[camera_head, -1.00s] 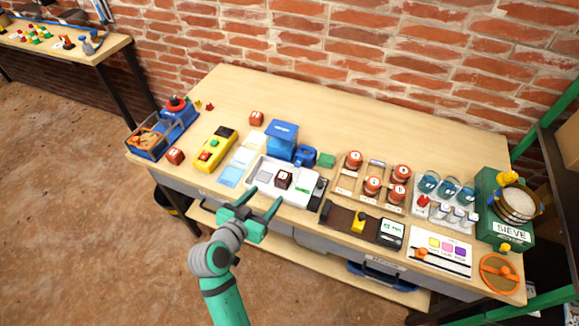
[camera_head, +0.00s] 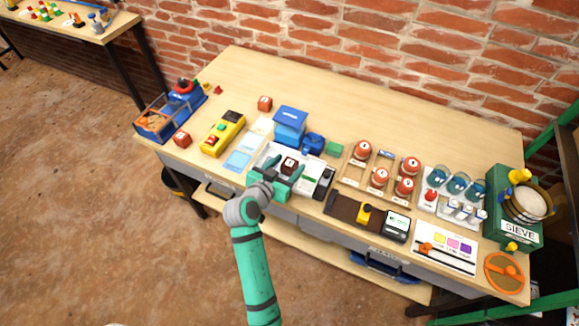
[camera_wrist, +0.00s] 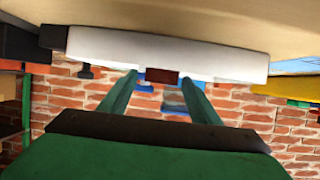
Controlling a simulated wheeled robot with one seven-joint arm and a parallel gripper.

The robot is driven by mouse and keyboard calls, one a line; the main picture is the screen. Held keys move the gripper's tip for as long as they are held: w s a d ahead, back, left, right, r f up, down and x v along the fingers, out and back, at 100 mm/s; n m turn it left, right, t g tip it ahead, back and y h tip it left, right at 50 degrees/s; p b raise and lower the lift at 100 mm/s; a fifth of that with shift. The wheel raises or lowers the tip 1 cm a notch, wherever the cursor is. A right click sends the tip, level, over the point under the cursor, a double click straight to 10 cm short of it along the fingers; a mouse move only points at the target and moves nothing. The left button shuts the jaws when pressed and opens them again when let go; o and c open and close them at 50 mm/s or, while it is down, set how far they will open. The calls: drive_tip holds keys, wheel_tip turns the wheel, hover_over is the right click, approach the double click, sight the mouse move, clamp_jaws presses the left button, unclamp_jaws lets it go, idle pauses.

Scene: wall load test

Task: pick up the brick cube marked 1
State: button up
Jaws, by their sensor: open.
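A dark red-brown cube (camera_head: 289,165) sits on the white tray-like device (camera_head: 262,159) near the table's front edge. It has a pale mark that I cannot read. Contact is not visible.
A blue box-shaped device (camera_head: 290,125) stands behind the tray. A yellow control box (camera_head: 222,133) is to the left. A dark board with a yellow knob (camera_head: 364,213) and a rack of red-capped jars (camera_head: 380,177) are to the right.

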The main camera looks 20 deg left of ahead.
drive_tip(key=shift+x, duration=0.8)
drive_tip(key=shift+c, duration=0.3)
drive_tip(key=c, duration=1.2)
drive_tip(key=shift+o, duration=0.2)
